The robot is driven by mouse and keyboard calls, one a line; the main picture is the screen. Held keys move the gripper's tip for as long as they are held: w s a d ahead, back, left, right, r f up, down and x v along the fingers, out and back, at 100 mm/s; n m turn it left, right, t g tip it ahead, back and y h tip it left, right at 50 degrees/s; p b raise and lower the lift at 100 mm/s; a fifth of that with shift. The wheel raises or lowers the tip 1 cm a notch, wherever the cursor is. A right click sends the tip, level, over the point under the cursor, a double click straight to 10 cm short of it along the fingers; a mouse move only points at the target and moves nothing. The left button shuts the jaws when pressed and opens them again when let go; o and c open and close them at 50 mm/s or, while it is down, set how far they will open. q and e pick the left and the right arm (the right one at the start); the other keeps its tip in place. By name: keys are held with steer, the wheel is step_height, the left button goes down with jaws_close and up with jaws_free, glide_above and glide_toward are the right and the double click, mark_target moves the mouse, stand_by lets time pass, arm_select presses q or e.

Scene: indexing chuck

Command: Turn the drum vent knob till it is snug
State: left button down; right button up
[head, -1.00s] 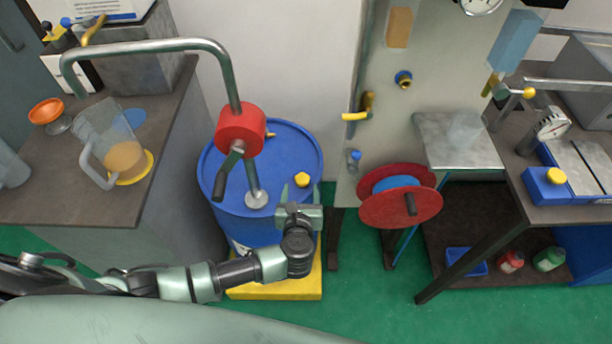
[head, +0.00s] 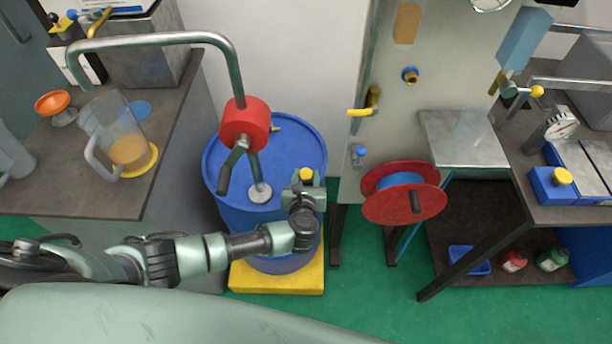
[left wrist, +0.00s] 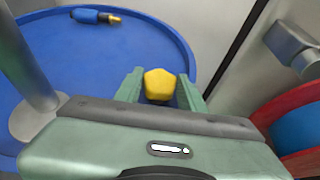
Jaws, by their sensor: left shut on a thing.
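The drum vent knob (head: 306,174) is a small yellow knob on top of the blue drum (head: 222,172), near its right rim. It also shows in the left wrist view (left wrist: 160,84), a rounded yellow block with flat faces. My left gripper (head: 306,180) is at the knob, one green finger on each side, and is shut on it. In the left wrist view the fingers (left wrist: 160,90) flank the knob, and the gripper body hides its near lower side. My right gripper is not in view.
A metal pump pipe with a red cylinder (head: 244,123) and a crank handle rises from the drum left of my gripper. A red hose reel (head: 430,200) stands to the right. A blue and brass fitting (left wrist: 95,17) lies on the drum top. The drum stands on a yellow base (head: 250,282).

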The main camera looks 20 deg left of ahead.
arm_select(q)
steer(key=shift+s+a+m+h, duration=0.15)
steer(key=shift+m+h, duration=0.25)
steer(key=shift+h, duration=0.2)
steer(key=shift+a+r+m+h+p, duration=0.15)
steer(key=shift+m+h+p, duration=0.4)
steer(key=shift+m+h, duration=0.35)
steer(key=shift+a+m+h+p, duration=0.15)
steer(key=shift+m+h+p, duration=0.4)
steer(key=shift+m+h, duration=0.95)
steer(key=shift+h, duration=0.2)
steer(key=shift+w+a+m+g+h+p, duration=0.1)
steer(key=shift+m+g+h+p, duration=0.1)
steer(key=shift+m+h, duration=0.25)
steer(key=shift+w+m+g+h+p, duration=0.1)
steer(key=shift+m+h+p, duration=0.05)
steer(key=shift+m+h, duration=0.25)
steer(key=shift+h, duration=0.25)
steer(key=c, duration=0.9)
jaws_free()
steer(key=shift+o, duration=0.2)
steer(key=shift+s, duration=0.1)
